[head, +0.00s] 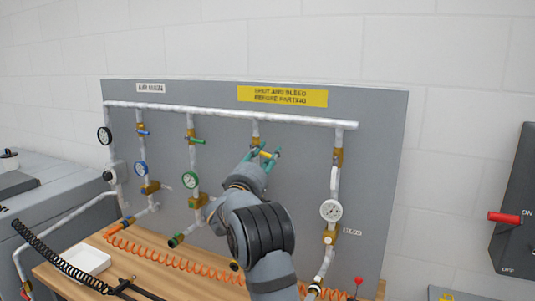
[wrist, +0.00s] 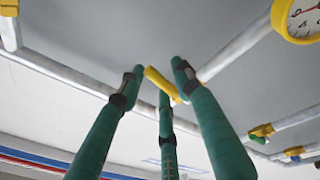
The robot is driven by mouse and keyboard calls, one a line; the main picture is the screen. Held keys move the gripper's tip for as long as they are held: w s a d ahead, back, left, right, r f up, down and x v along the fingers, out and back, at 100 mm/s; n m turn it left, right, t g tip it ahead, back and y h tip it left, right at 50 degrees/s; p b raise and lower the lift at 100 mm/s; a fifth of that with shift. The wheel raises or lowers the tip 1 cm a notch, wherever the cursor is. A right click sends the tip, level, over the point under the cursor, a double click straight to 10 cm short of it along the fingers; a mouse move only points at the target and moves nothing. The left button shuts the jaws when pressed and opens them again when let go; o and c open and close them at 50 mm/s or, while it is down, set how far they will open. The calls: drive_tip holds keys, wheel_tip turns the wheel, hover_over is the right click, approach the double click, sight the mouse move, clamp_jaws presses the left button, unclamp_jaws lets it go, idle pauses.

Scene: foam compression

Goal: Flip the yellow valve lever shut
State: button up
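The yellow valve lever (head: 265,154) is on the fourth pipe drop from the left, just below the top pipe. In the wrist view the lever (wrist: 160,83) appears to lie across the line of its pipe (wrist: 235,45). My gripper (head: 266,153) has teal fingers and is at the lever. In the wrist view its fingers (wrist: 158,72) are spread, with the lever in the space between the tips. Contact between fingers and lever is unclear. The valve body and the lower part of this drop are mostly hidden behind my arm in the head view.
The grey panel (head: 385,140) carries other drops with a blue lever (head: 144,132), a green lever (head: 196,141) and a white-faced gauge (head: 331,210). A yellow-rimmed gauge (wrist: 300,18) is close by in the wrist view. A wooden bench (head: 130,262) holds an orange coiled hose (head: 180,262) and a white tray (head: 80,260).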

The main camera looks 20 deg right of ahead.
drive_tip(key=shift+c, duration=0.8)
clamp_jaws()
